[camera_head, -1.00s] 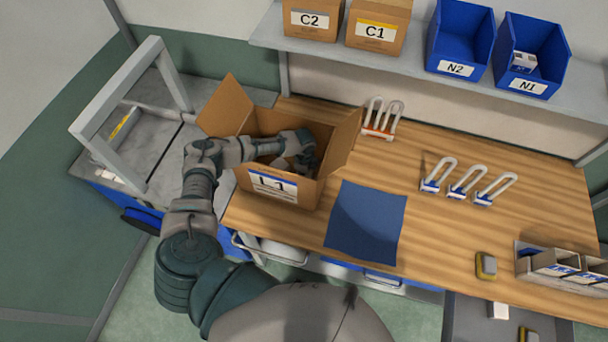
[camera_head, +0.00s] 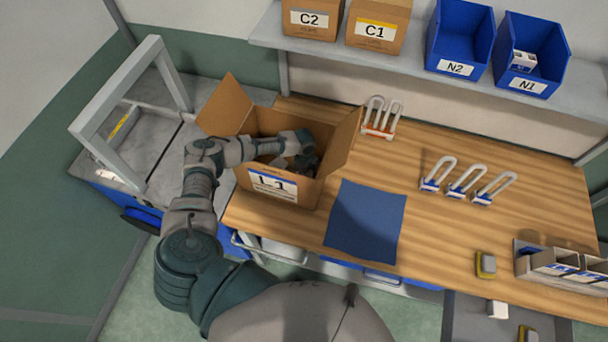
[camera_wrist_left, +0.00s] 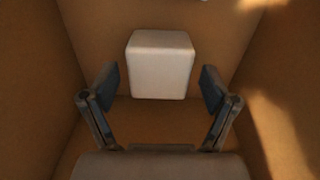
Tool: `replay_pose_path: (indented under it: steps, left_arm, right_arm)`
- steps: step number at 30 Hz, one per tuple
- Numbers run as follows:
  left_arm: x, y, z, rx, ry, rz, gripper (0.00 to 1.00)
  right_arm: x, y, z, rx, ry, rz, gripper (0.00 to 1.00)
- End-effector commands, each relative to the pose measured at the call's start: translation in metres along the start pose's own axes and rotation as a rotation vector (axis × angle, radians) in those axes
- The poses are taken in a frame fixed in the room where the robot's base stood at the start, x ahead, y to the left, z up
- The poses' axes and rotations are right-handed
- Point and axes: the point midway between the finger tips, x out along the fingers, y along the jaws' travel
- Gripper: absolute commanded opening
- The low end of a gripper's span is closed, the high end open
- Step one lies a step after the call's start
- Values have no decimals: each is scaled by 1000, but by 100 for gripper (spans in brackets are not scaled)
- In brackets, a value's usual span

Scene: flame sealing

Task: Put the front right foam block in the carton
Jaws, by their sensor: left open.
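The carton labelled L1 (camera_head: 272,187) stands open on the bench with its flaps spread. My left arm reaches into it, and my left gripper (camera_head: 303,164) is down inside, partly hidden by the arm and the walls. In the left wrist view, a white foam block (camera_wrist_left: 160,64) is inside the carton, just ahead of the open fingers. The fingers stand apart on either side, with visible gaps to the block. Whether the block touches the far wall is unclear. My right gripper is not in view.
A blue mat (camera_head: 366,222) lies right of the carton. Several white loop-shaped pieces (camera_head: 467,181) stand on the bench. A small white block (camera_head: 497,310) is in the grey tray (camera_head: 463,318) at the front right. Blue bins (camera_head: 531,55) and cartons sit on the shelf above.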

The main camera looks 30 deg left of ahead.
Motion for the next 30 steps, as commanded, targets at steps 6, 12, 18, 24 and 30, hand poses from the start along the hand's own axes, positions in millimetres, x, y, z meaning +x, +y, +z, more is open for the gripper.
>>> replay_pose_path:
  steps: [6, 12, 18, 24, 30]
  left_arm:
    - [-44, -1, 0, 1, 1, -4, 86]
    - [-86, 0, 1, 1, 0, -3, 86]
    - [-109, 0, 0, 0, -1, -1, 86]
    - [-113, 0, 0, 0, -1, 0, 86]
    - [-113, 0, 0, 0, -1, 0, 86]
  right_arm:
    - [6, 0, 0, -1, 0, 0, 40]
    - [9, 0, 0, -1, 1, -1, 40]
    - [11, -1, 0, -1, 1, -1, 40]
    - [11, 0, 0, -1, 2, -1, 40]
    - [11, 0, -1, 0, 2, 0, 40]
